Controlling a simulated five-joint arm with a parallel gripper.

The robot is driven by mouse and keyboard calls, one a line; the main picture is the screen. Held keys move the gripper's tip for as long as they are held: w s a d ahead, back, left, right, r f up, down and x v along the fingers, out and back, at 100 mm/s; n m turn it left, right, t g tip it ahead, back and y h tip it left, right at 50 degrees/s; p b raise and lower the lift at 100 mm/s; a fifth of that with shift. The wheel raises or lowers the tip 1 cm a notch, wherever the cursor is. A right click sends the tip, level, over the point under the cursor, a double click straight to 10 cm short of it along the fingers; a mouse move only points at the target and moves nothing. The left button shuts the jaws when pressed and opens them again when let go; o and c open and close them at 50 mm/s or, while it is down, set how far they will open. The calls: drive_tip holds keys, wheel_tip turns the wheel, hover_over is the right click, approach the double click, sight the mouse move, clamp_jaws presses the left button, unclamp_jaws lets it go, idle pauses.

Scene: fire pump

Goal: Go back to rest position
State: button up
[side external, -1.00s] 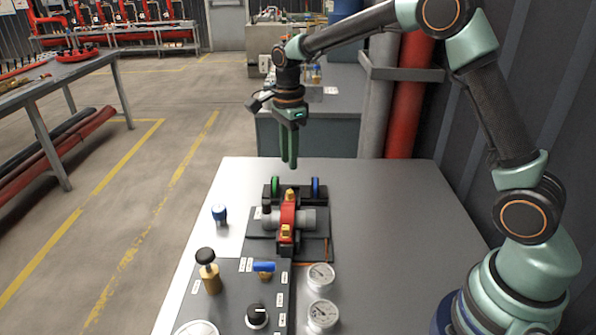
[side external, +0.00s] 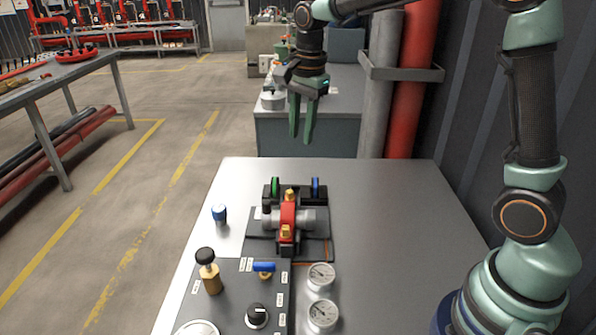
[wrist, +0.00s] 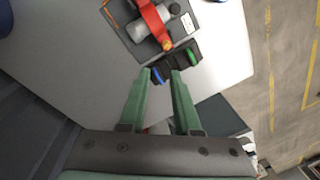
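My gripper (side external: 301,138) hangs with its green fingers pointing down, above and beyond the far edge of the grey table (side external: 400,210). In the wrist view its two fingers (wrist: 160,72) are apart with nothing between them. The pump model (side external: 287,215), with a red strap and brass fittings over a grey cylinder, sits on a dark plate on the table. The pump also shows in the wrist view (wrist: 150,22), ahead of the fingertips. Behind it is a black holder with a green disc (side external: 275,187) and a blue disc (side external: 315,187).
A small blue-topped part (side external: 219,214) stands left of the pump. A grey pipe (side external: 379,100) and red pipe (side external: 409,100) stand at the back right. The table's right side is clear.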

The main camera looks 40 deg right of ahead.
drive_tip(key=s+r+n+t, duration=0.2)
drive_tip(key=s+n+t, duration=0.2)
drive_tip(key=s+n, duration=1.2)
drive_tip(key=shift+d, duration=0.2)
